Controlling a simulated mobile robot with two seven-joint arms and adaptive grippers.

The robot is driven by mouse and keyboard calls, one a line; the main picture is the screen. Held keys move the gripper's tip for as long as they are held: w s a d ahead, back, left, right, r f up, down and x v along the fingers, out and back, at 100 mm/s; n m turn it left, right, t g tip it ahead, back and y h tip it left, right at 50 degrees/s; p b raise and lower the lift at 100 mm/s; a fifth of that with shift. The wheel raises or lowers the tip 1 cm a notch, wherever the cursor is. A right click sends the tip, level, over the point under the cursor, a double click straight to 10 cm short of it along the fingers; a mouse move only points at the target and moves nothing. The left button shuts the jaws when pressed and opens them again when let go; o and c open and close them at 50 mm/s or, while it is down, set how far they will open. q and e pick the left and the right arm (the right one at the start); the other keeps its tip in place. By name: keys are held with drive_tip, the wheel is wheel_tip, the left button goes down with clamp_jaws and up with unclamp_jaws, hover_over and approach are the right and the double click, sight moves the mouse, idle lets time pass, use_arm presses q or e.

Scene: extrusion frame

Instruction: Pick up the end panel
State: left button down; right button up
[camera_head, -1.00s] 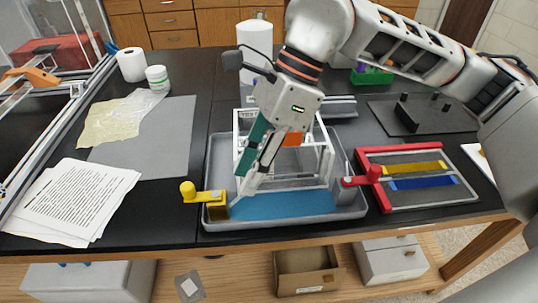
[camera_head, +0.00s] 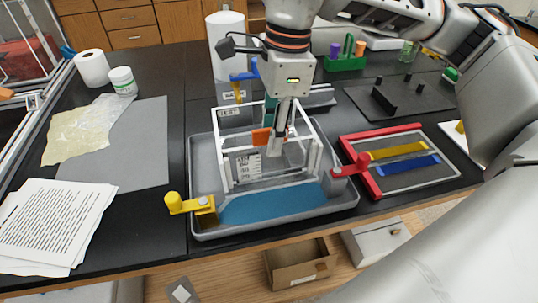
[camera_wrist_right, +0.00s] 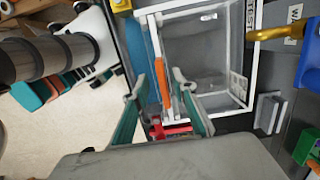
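A white extrusion frame (camera_head: 226,165) stands in a grey tray (camera_head: 200,222). It also shows in the right wrist view (camera_wrist_right: 245,50). An upright orange piece (camera_head: 262,136) sits at the frame; I take it to be part of the end panel, but the panel's full outline is unclear. In the right wrist view the orange piece (camera_wrist_right: 162,88) shows edge-on between my fingers. My right gripper (camera_head: 275,150) points down into the frame. Its teal-backed fingers (camera_wrist_right: 168,78) are apart, one each side of the orange piece; contact is not clear. My left gripper is not in view.
A yellow clamp (camera_head: 190,203) and a red clamp (camera_head: 350,168) sit at the tray rim. A red-edged tray (camera_head: 380,130) with yellow and blue bars lies to the right. Papers (camera_head: 55,220) and a grey mat (camera_head: 125,165) lie left. A blue area (camera_head: 275,204) covers the tray's front floor.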

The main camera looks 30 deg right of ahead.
hover_over(267, 176)
drive_tip(key=f, duration=0.4)
drive_tip(key=shift+w+d+f, duration=0.15)
drive_tip(key=shift+d+f, duration=0.05)
clamp_jaws()
